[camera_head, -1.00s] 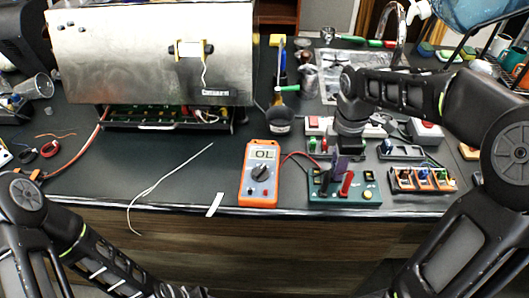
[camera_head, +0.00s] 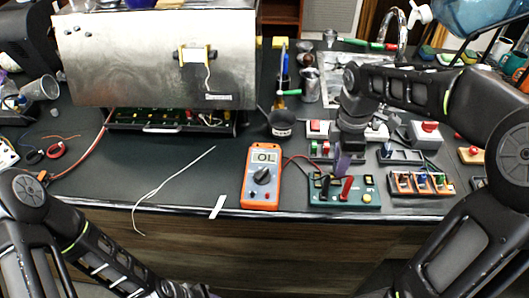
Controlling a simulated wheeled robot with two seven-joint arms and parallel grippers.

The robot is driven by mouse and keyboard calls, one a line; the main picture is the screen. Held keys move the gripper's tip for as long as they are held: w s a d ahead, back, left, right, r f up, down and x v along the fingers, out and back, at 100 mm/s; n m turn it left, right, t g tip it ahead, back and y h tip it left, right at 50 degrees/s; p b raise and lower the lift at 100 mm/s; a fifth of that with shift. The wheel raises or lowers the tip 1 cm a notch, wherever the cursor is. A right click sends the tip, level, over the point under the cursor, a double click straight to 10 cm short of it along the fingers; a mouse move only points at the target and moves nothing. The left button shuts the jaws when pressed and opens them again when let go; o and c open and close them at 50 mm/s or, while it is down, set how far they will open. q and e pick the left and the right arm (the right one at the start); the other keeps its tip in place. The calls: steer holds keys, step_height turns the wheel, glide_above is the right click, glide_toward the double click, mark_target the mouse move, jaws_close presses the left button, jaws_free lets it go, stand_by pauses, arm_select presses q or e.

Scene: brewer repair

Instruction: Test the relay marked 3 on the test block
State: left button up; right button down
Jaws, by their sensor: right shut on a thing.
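The green test block (camera_head: 322,200) stands near the front edge of the table, with a black and a red probe or lever and yellow buttons on it. My right gripper (camera_head: 344,166) points down over the back of the test block, shut on a small purple-grey thing that I take for a relay. Its mark cannot be read, and whether it touches the block is unclear. The orange multimeter (camera_head: 261,190) left of the block reads OL. My left arm runs off the bottom edge, and its gripper is out of view.
An orange rack (camera_head: 421,190) with several coloured pieces stands right of the block. Behind are a grey tray (camera_head: 401,158) and a box with a red button (camera_head: 428,133). The open metal brewer (camera_head: 155,60) is at the back left. A white wire (camera_head: 172,182) lies on clear table.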

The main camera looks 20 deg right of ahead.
steer(key=shift+r+p, duration=0.7)
steer(key=shift+r, duration=0.45)
